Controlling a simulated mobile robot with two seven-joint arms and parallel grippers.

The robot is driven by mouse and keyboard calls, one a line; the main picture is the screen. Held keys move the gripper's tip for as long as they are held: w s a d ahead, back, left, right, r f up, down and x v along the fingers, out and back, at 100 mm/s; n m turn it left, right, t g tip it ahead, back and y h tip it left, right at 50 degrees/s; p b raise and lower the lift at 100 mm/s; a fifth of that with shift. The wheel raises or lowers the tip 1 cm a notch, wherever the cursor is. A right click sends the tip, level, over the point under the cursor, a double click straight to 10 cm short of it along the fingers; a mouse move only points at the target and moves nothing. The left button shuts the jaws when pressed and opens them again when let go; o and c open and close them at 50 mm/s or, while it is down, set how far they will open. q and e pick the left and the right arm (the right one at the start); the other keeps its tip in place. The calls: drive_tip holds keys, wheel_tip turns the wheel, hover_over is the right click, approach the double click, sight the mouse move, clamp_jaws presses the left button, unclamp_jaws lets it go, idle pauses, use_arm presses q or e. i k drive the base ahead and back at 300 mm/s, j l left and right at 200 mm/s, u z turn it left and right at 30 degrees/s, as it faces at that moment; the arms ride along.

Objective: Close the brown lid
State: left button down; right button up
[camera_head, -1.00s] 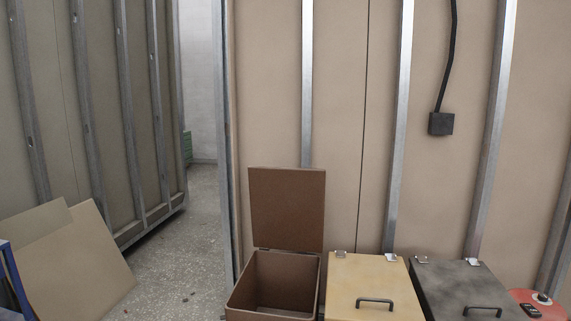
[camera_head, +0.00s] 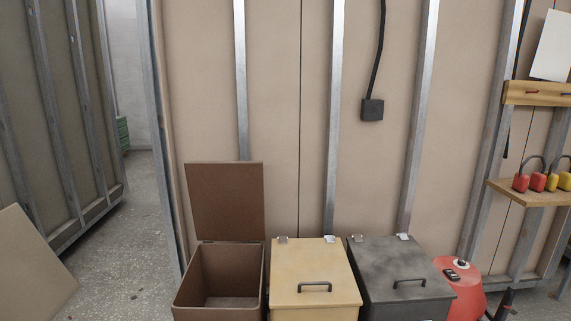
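The brown lid (camera_head: 226,202) stands open and upright at the back of the brown box (camera_head: 190,289), near the wall. The brown box is open at the top and its inside looks empty. Neither of my grippers shows in the head view.
A tan box (camera_head: 311,262) with a shut lid and handle stands right of the brown box, then a dark grey box (camera_head: 404,263), also shut. A red container (camera_head: 463,284) follows. Padlocks (camera_head: 536,181) sit on a shelf (camera_head: 535,194) at right.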

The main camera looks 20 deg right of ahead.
sight(227, 198)
drive_tip(key=z, duration=0.45)
drive_tip(key=i+j+z, duration=0.1)
drive_tip(key=z, duration=0.35)
drive_tip(key=j+z, duration=0.2)
drive_tip(key=z, duration=0.3)
drive_tip(key=j+z, duration=0.85)
drive_tip(key=k+j+z, duration=0.1)
drive_tip(key=j+z, duration=0.2)
drive_tip(key=k+j+z, duration=0.1)
drive_tip(key=j+z, duration=0.25)
drive_tip(key=k+j+z, duration=0.15)
drive_tip(key=j, duration=0.3)
drive_tip(key=k+j+z, duration=0.15)
drive_tip(key=k+j, duration=0.15)
drive_tip(key=j, duration=0.15)
drive_tip(key=k+j, duration=0.3)
drive_tip(key=j, duration=0.15)
drive_tip(key=k+j, duration=0.3)
drive_tip(key=j, duration=0.2)
drive_tip(key=k+j+z, duration=0.1)
drive_tip(key=k+j, duration=0.2)
drive_tip(key=j, duration=0.15)
